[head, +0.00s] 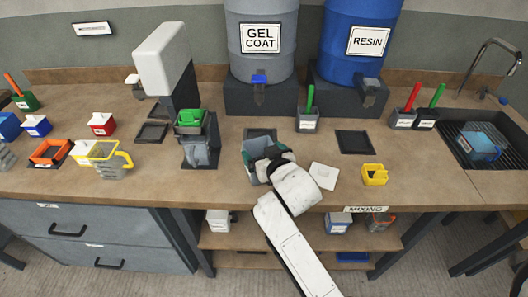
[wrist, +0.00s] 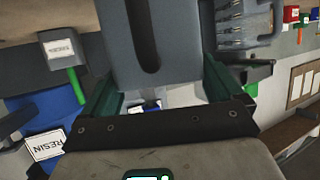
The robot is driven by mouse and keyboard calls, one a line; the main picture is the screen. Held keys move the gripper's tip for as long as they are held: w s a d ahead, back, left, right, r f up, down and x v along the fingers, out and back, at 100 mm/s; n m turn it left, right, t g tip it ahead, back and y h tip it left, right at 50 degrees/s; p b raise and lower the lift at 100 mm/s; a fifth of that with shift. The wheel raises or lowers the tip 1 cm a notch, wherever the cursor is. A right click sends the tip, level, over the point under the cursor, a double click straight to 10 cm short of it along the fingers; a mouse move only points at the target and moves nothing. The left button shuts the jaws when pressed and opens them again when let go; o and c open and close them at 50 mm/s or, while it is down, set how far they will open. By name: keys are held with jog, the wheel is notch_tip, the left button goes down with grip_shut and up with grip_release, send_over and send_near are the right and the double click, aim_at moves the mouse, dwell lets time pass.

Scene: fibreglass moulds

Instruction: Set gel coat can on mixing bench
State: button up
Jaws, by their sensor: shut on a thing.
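My gripper (head: 268,163) is over the middle of the mixing bench (head: 225,180), in front of the gel coat drum (head: 262,65). Its green fingers are shut on a grey can (head: 250,168), mostly hidden by the gripper in the head view. In the wrist view the grey can (wrist: 170,70) fills the space between the fingers, with a dark long slot on its face. I see no label on it, and I cannot tell whether it touches the bench. A "MIXING" label (head: 366,209) is on the bench's front edge.
A white square (head: 323,176) and a yellow cup (head: 375,175) lie right of my gripper. A dark tray (head: 354,142) is behind them. A white-headed machine (head: 163,60) with a green container (head: 190,118) stands left. A sink (head: 485,140) is far right.

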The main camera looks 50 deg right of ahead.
jog(key=shift+f, duration=0.1)
jog(key=o, duration=1.7)
